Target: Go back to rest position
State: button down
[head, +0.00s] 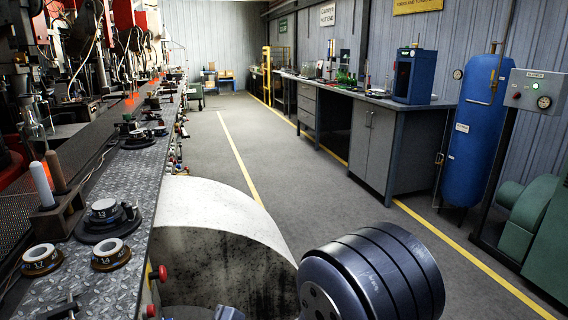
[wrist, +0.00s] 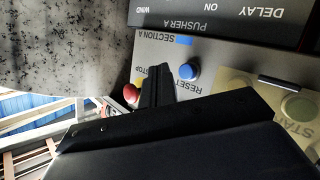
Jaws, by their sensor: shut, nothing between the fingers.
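My gripper (wrist: 157,72) shows in the wrist view as two dark fingers close together, shut and empty. Its fingertips are in front of a grey control panel (wrist: 228,55), between a red button (wrist: 131,93) on the left and a blue button (wrist: 190,71) marked RESET on the right. I cannot tell whether the tips touch the panel. In the head view the gripper is out of sight; only a dark round part of my arm shows at the bottom right.
A large curved pale metal guard (head: 222,215) bulges from the bench (head: 130,180) beside my arm. Numbered moulds (head: 110,254) sit on the bench. The grey aisle floor (head: 255,150) is clear. A blue tank (head: 474,135) and a green machine (head: 535,222) stand on the right.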

jog(key=shift+s+a, duration=0.25)
jog(key=shift+a, duration=0.55)
jog(key=shift+s+a, duration=0.25)
jog(key=shift+a, duration=0.5)
jog(key=shift+b, duration=0.3)
